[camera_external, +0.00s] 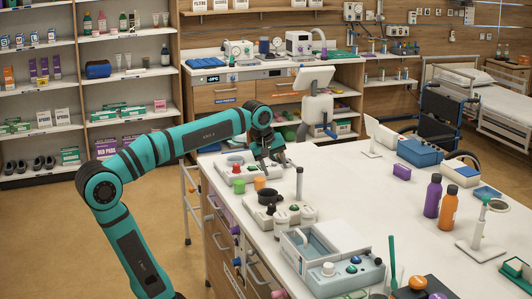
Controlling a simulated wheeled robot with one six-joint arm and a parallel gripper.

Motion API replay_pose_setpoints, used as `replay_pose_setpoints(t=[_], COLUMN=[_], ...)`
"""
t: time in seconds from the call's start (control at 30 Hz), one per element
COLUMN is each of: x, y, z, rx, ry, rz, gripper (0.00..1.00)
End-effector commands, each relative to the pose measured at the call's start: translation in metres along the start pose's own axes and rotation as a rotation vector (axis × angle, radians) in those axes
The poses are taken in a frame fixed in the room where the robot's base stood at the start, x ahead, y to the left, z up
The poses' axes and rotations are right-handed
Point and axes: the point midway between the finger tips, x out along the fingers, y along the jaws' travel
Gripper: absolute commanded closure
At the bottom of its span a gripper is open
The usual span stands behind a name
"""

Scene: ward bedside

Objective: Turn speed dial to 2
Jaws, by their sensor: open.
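My gripper (272,166) is at the end of the teal arm, pointing down over the back left part of the white worktop. Its jaws are apart, and I see nothing held between them. Just under and left of it lies a low pale device (226,173) with a red knob (237,169) and other small controls. The gripper and wrist hide part of this device. I cannot tell which control is the speed dial, and no number or pointer is readable.
Purple (432,196) and orange (448,207) bottles stand farther right. The worktop's middle (365,190) is clear.

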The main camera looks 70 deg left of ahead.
Motion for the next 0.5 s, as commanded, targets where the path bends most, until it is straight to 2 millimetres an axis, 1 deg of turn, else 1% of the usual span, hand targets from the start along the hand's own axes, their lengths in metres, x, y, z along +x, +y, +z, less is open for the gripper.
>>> replay_pose_setpoints(t=[0.03,0.2,0.33,0.5], x=[0.001,-0.003,-0.006,-0.005], y=[0.003,0.004,0.005,0.003], z=[-0.009,-0.027,-0.034,-0.036], rx=[-0.073,-0.291,-0.387,-0.428], ry=[-0.019,-0.058,-0.067,-0.069], rz=[-0.061,-0.238,-0.32,-0.356], gripper=[0.48,0.48,0.48,0.48])
